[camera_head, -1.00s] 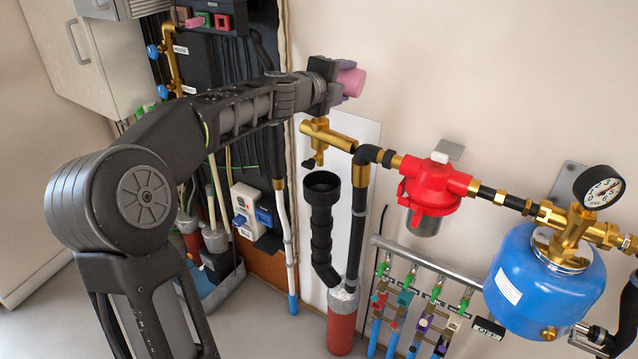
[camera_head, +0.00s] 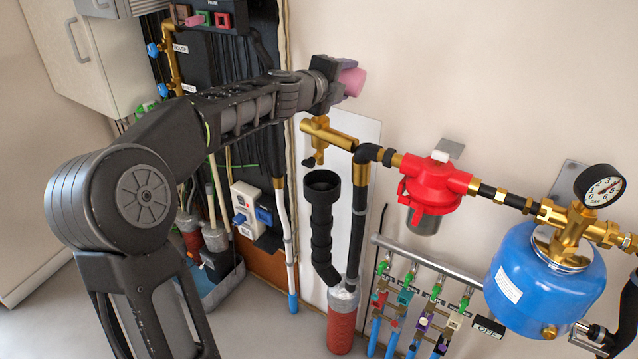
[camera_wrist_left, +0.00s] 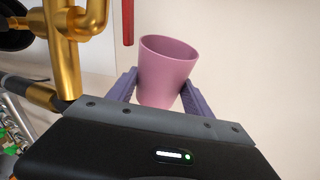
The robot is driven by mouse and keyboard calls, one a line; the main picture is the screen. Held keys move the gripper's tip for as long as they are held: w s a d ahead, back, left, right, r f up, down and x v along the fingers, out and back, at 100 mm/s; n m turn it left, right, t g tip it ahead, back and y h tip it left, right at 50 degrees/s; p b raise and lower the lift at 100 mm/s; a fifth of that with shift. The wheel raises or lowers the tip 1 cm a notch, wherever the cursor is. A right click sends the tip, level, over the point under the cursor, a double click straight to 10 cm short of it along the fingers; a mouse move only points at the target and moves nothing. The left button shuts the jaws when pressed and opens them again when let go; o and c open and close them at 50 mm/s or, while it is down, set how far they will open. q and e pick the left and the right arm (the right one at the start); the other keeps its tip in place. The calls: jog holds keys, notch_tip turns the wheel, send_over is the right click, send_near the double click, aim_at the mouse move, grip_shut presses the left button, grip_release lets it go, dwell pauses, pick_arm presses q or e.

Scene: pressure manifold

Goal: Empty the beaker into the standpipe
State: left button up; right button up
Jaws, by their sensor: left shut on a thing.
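The beaker is a pink cup (camera_head: 352,80). My left gripper (camera_head: 340,80) is shut on it and holds it high against the pale wall, above and a little right of the standpipe. In the left wrist view the pink cup (camera_wrist_left: 168,70) sits between the two purple fingers of my left gripper (camera_wrist_left: 160,95), its mouth toward the top of the picture. Its inside bottom is hidden. The standpipe is a black pipe with a wide open cup-shaped top (camera_head: 322,182), below the brass valve. My right gripper is not in view.
A brass tee valve (camera_head: 328,135) sits between the cup and the standpipe mouth. A red filter (camera_head: 430,188), a blue tank (camera_head: 540,275) and a pressure gauge (camera_head: 603,188) stand to the right. The wall above them is clear.

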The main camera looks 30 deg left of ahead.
pick_arm(q)
jog(key=shift+w+d+f+m+y, duration=0.15)
jog(key=shift+d+f+m, duration=0.15)
jog(key=shift+d+m, duration=0.15)
jog(key=shift+w+d+f+m+y, duration=0.1)
jog(key=shift+d+f+m+y, duration=0.05)
jog(key=shift+d+f+m, duration=0.3)
jog(key=shift+r, duration=0.15)
jog(key=shift+a, duration=0.1)
